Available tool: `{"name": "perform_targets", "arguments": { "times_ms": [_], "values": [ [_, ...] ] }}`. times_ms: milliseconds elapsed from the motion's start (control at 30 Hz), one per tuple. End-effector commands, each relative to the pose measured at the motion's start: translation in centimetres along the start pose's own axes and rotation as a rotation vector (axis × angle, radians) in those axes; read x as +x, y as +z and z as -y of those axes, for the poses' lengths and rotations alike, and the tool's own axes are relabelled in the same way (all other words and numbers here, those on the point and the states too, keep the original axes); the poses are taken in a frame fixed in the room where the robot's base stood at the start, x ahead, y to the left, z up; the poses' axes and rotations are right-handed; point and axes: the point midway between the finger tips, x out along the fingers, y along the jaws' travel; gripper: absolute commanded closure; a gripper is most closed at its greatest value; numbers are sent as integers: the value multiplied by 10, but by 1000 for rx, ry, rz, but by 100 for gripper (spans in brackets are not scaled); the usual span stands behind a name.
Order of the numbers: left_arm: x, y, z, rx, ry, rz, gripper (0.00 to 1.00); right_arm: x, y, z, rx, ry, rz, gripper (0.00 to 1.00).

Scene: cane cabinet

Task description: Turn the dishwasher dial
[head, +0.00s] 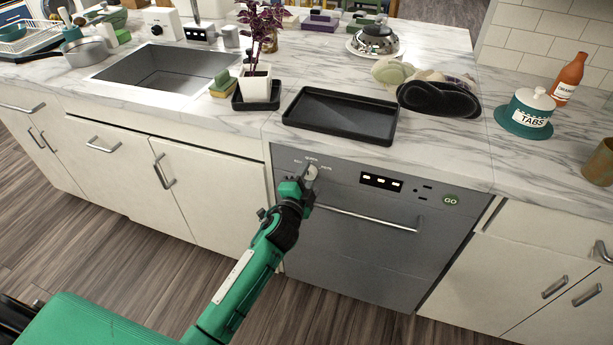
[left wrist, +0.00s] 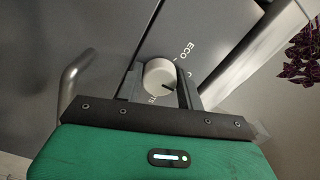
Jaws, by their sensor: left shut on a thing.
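The dishwasher (head: 360,230) is a grey front under the marble counter, with printed labels around its dial. The dial (head: 311,172) is a round whitish knob at the panel's upper left. In the left wrist view the dial (left wrist: 159,77) sits between my gripper's two fingers, with a dark pointer mark on it and "ECO" printed near it. My left gripper (head: 306,181) is at the panel, shut on the dial. It also fills the lower part of the left wrist view (left wrist: 158,88). My right gripper is not in view.
The dishwasher's bar handle (head: 365,217) runs just right of and below my gripper.

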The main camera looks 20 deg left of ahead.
Motion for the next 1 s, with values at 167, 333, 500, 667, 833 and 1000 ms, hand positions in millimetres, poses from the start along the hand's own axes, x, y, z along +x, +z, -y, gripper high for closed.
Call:
{"name": "perform_targets", "arguments": {
  "times_ms": [167,333,500,667,833,1000],
  "values": [
    [0,-1,-1,0,1,-1,85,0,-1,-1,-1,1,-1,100],
    [0,-1,-1,0,2,-1,55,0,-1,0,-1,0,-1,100],
    [0,0,-1,0,1,-1,41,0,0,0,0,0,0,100],
    [0,0,0,0,1,0,41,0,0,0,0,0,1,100],
    [-9,0,-2,0,2,0,41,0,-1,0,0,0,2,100],
    [-35,0,-2,-1,3,0,41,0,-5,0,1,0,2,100]
  ]
}}
